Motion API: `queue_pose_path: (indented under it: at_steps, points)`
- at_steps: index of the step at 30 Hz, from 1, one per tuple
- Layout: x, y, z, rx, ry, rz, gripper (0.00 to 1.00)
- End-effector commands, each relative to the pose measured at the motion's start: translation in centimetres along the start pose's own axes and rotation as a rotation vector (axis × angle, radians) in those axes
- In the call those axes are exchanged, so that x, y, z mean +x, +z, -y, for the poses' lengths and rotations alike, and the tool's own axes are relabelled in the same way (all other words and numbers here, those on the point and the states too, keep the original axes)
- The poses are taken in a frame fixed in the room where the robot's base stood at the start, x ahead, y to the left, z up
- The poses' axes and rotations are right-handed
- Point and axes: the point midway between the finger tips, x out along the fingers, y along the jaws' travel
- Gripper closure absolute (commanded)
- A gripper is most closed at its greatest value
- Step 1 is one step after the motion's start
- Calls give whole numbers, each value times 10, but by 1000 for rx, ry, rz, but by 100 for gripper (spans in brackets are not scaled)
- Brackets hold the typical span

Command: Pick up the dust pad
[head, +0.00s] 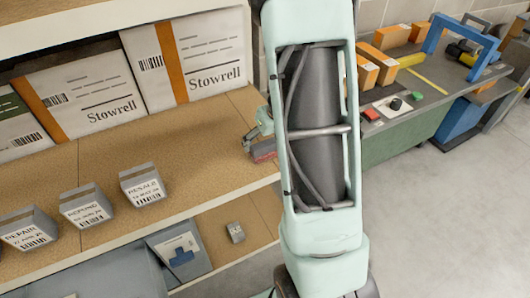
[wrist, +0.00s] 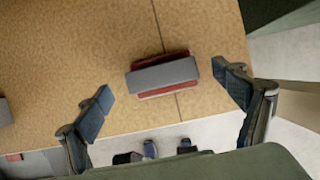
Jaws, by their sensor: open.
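The dust pad (wrist: 162,75) looks like a grey block with dark red edges. It lies on the tan shelf board near its front edge, across a thin seam. In the wrist view it sits between the two spread blue-grey fingers of my gripper (wrist: 162,84), with a gap on each side. The fingers do not touch it in the picture. In the head view a red part of the pad (head: 264,151) shows just left of my arm, which hides the rest. My gripper (head: 257,134) is only partly visible there, over the pad.
Small grey boxes labelled Repair (head: 28,232), Refund (head: 87,208) and Resale (head: 143,187) stand left along the shelf (head: 200,130). Large Stowrell cartons (head: 85,95) stand behind. A workbench (head: 420,115) with orange boxes is at right. A lower shelf (head: 260,232) lies below.

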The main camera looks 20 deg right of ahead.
Motion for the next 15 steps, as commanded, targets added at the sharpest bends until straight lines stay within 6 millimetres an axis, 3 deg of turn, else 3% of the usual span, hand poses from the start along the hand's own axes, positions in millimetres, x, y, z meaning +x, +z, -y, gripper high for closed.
queue_pose_path:
  at_steps: [1, 5, 12, 15]
  points:
    - [13, -5, 2, 1, 0, -3, 12]
    - [30, -4, 1, 0, 1, -2, 12]
    - [32, -2, 1, -1, 0, 0, 12]
    - [32, -2, 1, -1, 0, 0, 20]
